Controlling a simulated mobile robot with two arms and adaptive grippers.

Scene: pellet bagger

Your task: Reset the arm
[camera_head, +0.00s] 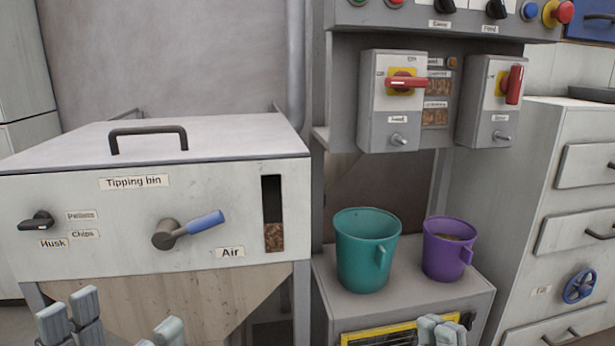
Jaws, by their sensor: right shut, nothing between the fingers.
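My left gripper (118,322) shows at the bottom left edge, in front of the tipping bin. Its grey fingertips stand wide apart, with nothing seen between them. My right gripper (439,330) shows at the bottom edge, in front of the low cabinet with the mugs. Its fingertips are together and hold nothing. Only the fingertips of both grippers show; the rest of both arms is out of view.
The tipping bin (70,200) has a blue-handled lever (205,222) and a lid handle (148,132). A teal mug (362,255) and a purple mug (443,255) stand on the low cabinet (405,303). Two switch boxes with red handles hang above. Drawers (575,222) stand right.

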